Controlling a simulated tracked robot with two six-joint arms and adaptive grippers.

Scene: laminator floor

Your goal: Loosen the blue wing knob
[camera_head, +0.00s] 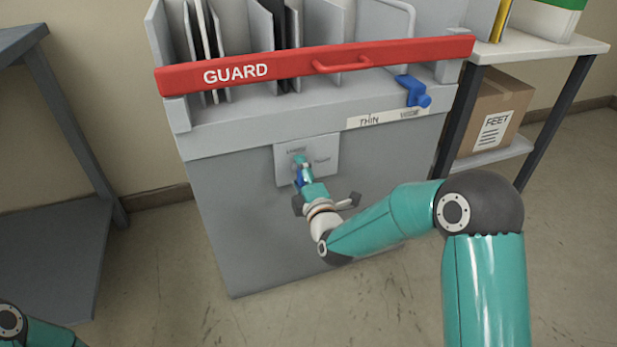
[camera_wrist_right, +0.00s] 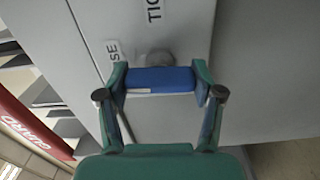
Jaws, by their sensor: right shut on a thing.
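The blue wing knob (camera_wrist_right: 160,79) sits on the pale plate (camera_head: 322,154) on the front of the grey machine. In the wrist view it is a blue bar in front of a round grey boss, lying across between the two fingers. My right gripper (camera_head: 304,178) reaches the plate and is shut on the knob, one finger at each end. In the head view the gripper hides most of the knob. The plate carries two labels; the wrist view shows "TIG" and "SE" of them. My left gripper is out of view; only part of the left arm shows at lower left.
A red GUARD bar (camera_head: 430,50) with a handle crosses the machine's top. A blue lever (camera_head: 413,91) sits near its right end, above a label strip (camera_head: 388,117). A grey table stands at left; a shelf with a cardboard box (camera_head: 490,118) stands at right.

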